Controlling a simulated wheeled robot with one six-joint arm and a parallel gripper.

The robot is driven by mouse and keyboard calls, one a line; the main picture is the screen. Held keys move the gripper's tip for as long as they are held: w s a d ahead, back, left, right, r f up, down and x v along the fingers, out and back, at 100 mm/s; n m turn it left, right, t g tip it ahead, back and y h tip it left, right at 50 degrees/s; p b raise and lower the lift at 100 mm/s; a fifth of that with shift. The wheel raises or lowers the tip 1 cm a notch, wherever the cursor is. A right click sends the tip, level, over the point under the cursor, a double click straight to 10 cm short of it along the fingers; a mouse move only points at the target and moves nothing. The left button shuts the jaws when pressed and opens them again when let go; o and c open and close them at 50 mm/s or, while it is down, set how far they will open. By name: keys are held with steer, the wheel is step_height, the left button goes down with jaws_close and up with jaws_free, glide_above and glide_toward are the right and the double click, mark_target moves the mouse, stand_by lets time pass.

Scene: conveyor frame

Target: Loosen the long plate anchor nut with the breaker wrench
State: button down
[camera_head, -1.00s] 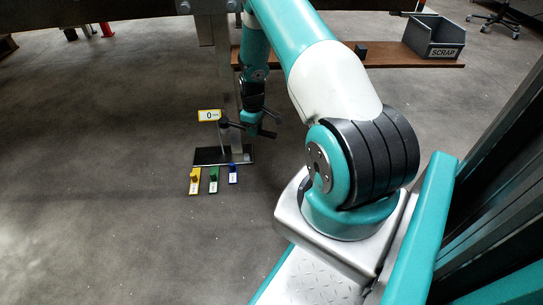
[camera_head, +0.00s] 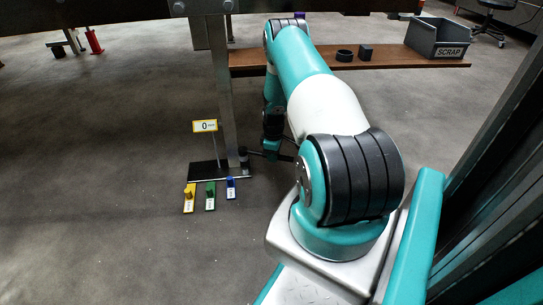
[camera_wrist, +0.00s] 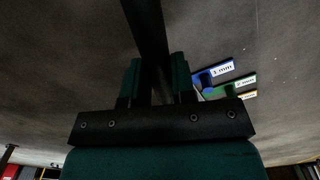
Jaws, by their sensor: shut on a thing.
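My gripper (camera_wrist: 157,82) has its two green fingers shut on a long black bar, which looks like the breaker wrench (camera_wrist: 147,28). In the head view my gripper (camera_head: 272,148) hangs low, just right of the metal post. The wrench (camera_head: 256,153) is a thin dark bar reaching left toward the post's foot. A small dark upright piece (camera_head: 243,156) by the foot may be the anchor nut; I cannot tell whether the wrench's end is on it. The dark foot plate (camera_head: 205,172) lies flat on the floor. The wrench's far end is out of the wrist view.
A 0 mm sign (camera_head: 206,126) stands on the foot plate. Yellow (camera_head: 189,198), green (camera_head: 210,195) and blue (camera_head: 231,188) labelled shims lie in front. A brown shelf (camera_head: 400,63) behind bears a dark ring (camera_head: 344,55), a block (camera_head: 366,51) and a SCRAP bin (camera_head: 436,38). Front floor is clear.

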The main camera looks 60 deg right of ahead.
steer(key=shift+s+d+r, duration=0.1)
steer(key=shift+s+d, duration=0.05)
steer(key=shift+s, duration=0.05)
steer(key=shift+w+f+b, duration=0.15)
steer(key=shift+f+b, duration=1.25)
steer(key=shift+f, duration=1.05)
steer(key=shift+f+b, duration=0.8)
steer(key=shift+f, duration=0.35)
